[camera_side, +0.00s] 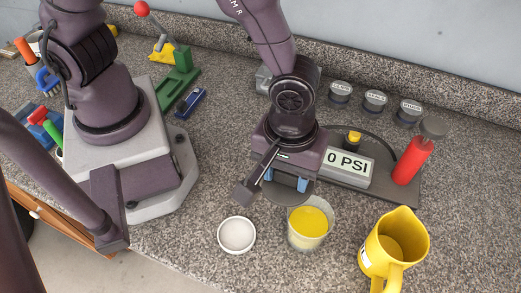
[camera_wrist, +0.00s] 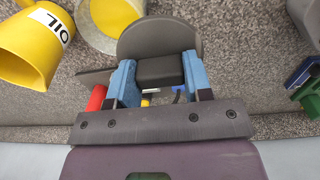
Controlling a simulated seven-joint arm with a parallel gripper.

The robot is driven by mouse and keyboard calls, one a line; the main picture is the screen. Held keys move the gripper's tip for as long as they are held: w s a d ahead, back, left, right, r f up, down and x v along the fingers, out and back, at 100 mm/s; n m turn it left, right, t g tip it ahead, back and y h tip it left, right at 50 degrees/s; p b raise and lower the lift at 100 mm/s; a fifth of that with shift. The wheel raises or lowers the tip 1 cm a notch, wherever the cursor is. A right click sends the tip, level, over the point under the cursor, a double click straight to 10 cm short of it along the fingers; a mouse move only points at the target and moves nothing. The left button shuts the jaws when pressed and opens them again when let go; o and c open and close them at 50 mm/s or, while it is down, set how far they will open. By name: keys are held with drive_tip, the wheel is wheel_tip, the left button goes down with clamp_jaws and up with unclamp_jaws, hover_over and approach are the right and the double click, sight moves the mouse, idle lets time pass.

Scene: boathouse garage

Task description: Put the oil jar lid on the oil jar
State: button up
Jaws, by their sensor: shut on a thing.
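The oil jar lid, a dark grey disc (camera_side: 287,198) with a block-shaped handle, hangs below my gripper (camera_side: 286,181). In the wrist view, the blue fingers of my gripper (camera_wrist: 160,72) are shut on the handle of the lid (camera_wrist: 158,36). A clear open jar with yellow contents (camera_side: 309,228), apparently the oil jar, stands just in front of the lid and slightly right. The lid's edge meets the jar's back rim in the side view; I cannot tell the height gap. The jar (camera_wrist: 97,38) also shows beyond the lid, to the left, in the wrist view.
A yellow jug (camera_side: 393,247), labelled OIL in the wrist view (camera_wrist: 35,45), stands right of the jar. A white round dish or cap (camera_side: 237,236) lies left. The front counter is clear.

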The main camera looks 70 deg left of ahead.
drive_tip(key=w+d+r+n, duration=0.1)
drive_tip(key=w+d+r, duration=0.1)
drive_tip(key=d, duration=0.3)
drive_tip(key=shift+d+r, duration=0.3)
drive_tip(key=shift+r, duration=0.1)
drive_tip(key=shift+f, duration=0.1)
drive_tip(key=shift+f, duration=2.2)
drive_tip(key=shift+f, duration=0.7)
drive_tip(key=o, duration=1)
drive_tip(key=shift+r, duration=0.1)
